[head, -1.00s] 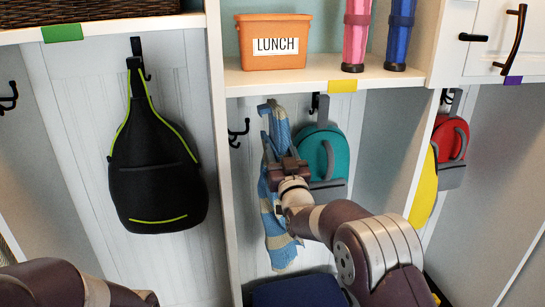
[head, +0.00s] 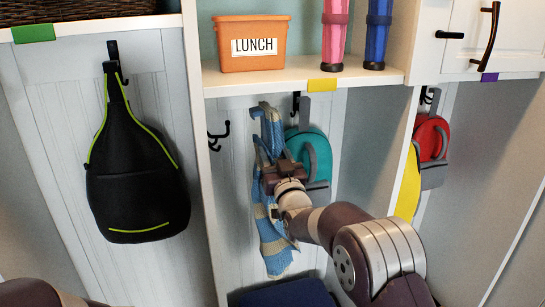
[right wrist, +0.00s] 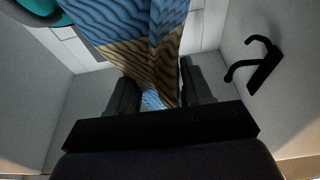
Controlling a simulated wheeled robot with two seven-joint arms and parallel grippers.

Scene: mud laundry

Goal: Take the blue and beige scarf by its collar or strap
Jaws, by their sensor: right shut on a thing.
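The blue and beige scarf (head: 272,235) hangs in the middle cubby in the head view. My right gripper (head: 280,170) is at its upper half, with a loop of cloth rising above the jaws. In the right wrist view the scarf (right wrist: 150,45) runs between the two fingers of my right gripper (right wrist: 160,88), which is shut on it. The black double hook (head: 218,135) left of the scarf is bare. Whether another hook bears the scarf's top is not clear. My left gripper is out of view.
A teal backpack (head: 318,150) hangs close behind and right of the scarf. Cubby walls stand on both sides. The shelf above holds an orange lunch box (head: 252,52) and two umbrellas. A black bag (head: 135,195) hangs left; a red backpack (head: 431,138) hangs right.

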